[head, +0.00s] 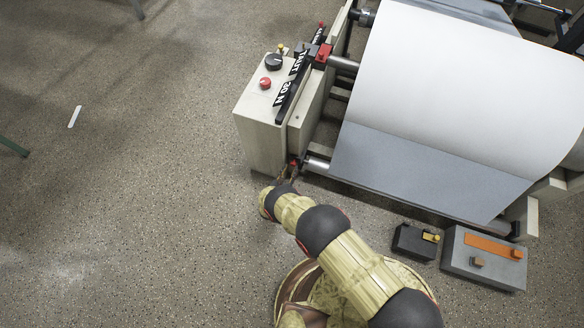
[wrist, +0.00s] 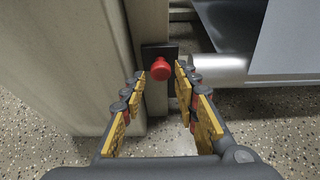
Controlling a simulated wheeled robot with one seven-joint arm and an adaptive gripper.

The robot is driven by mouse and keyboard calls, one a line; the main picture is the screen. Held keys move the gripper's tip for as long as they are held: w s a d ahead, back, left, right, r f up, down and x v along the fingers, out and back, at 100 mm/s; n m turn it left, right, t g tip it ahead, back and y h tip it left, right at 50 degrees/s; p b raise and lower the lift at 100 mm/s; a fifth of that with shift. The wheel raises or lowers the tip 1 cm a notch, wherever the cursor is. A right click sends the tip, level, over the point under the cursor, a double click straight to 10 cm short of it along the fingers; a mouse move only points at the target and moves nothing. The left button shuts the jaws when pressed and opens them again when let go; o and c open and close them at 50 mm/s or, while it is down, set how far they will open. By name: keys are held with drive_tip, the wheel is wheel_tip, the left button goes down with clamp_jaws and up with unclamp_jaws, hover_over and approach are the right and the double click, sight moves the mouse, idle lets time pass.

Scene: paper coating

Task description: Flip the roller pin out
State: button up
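The roller pin appears as a red knob (wrist: 161,69) on a dark plate (wrist: 152,52) on the machine's side, in the wrist view. In the head view a small red spot of the pin (head: 294,164) shows at the end of the lower roller. My gripper (wrist: 158,82) is open, its two yellow-padded fingers apart on the left and right, pointing at the knob. The knob shows in the gap beyond or between the fingertips; I cannot tell whether they touch it. In the head view my gripper (head: 287,177) is small beside the machine's lower corner and partly hidden by my wrist.
The beige control box (head: 262,122) with knobs and a red button stands close left of the pin. The steel lower roller (wrist: 220,70) lies to its right, below the white paper (head: 455,85). Two small boxes (head: 484,270) (head: 415,241) sit at lower right.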

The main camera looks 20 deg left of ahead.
sight(293, 165)
drive_tip(key=shift+b+x, duration=0.5)
drive_tip(key=shift+x, duration=1.3)
drive_tip(key=shift+c, duration=0.4)
drive_tip(key=shift+d, duration=0.1)
clamp_jaws()
